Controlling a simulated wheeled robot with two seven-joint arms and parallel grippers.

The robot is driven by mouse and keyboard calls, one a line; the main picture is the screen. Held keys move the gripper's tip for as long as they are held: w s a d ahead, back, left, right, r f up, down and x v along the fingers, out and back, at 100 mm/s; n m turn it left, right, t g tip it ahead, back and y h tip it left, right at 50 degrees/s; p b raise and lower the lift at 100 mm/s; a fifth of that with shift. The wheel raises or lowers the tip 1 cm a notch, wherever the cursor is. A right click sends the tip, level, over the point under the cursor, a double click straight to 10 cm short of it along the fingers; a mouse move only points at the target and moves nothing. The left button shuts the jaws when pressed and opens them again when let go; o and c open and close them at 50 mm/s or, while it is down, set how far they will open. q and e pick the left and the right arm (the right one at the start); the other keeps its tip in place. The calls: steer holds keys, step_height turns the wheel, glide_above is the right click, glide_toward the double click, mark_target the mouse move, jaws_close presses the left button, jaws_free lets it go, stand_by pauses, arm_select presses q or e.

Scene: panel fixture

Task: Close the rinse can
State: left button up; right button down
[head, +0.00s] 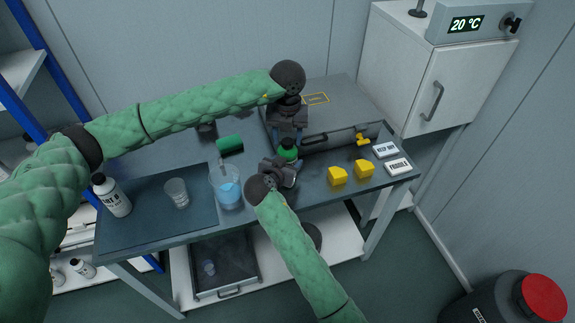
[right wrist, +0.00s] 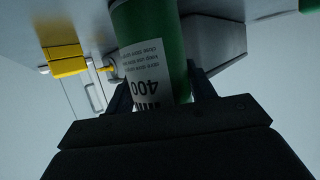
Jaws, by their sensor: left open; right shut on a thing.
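The rinse can is a green can (head: 288,149) near the middle of the bench; only its green top shows in the head view. In the right wrist view its green body (right wrist: 150,25) carries a white label reading 400. My right gripper (head: 285,170) is shut on the can body, with a finger on each side of it (right wrist: 160,95). My left gripper (head: 287,133) points down, open, just above and behind the can's top. I cannot tell whether it touches the top. The cap's state is hidden by the grippers.
A beaker of blue liquid (head: 229,194), an empty beaker (head: 177,193) and a white bottle (head: 112,197) stand at left. A green cylinder (head: 230,145) lies behind. Yellow blocks (head: 338,176) and white labelled boxes (head: 398,167) are at right. A grey panel case (head: 330,138) lies behind the can.

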arm_select(q)
steer(key=shift+f, duration=0.2)
steer(key=shift+c, duration=0.2)
steer(key=c, duration=1)
steer(key=shift+o, duration=0.2)
steer(key=m, duration=1.3)
steer(key=shift+m, duration=0.3)
steer(key=m, duration=0.4)
steer(key=shift+m, duration=0.3)
steer(key=o, duration=1.1)
